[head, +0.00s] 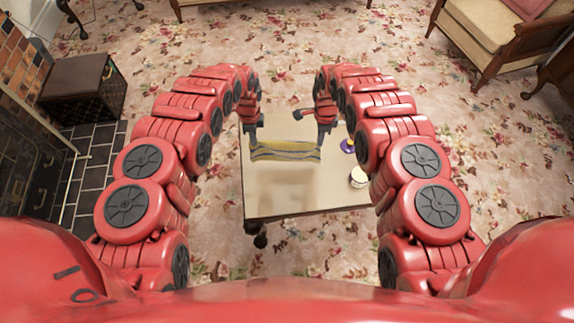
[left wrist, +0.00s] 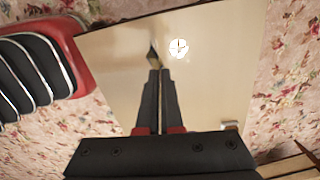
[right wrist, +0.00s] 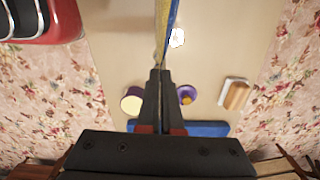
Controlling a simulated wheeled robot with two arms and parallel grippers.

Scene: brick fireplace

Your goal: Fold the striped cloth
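The striped cloth (head: 285,151), grey, yellow and blue, is stretched between my two grippers above the table in the head view. In the right wrist view the cloth (right wrist: 172,22) shows nearly edge-on, running up from the fingertips. My left gripper (head: 251,137) is shut at the cloth's left end; a small dark and yellowish piece of cloth (left wrist: 153,55) shows at its fingertips (left wrist: 160,72). My right gripper (head: 322,135) is shut at the cloth's right end, with the cloth at its fingertips (right wrist: 160,72). I cannot tell whether the lower edge touches the table.
The pale table (head: 290,195) is bare in front of the cloth. A purple object (head: 347,145) and a round jar (head: 358,178) stand at its right side. The right wrist view also shows a wood-and-white block (right wrist: 236,95) and a blue object (right wrist: 210,128). An armchair (head: 500,35) stands far right.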

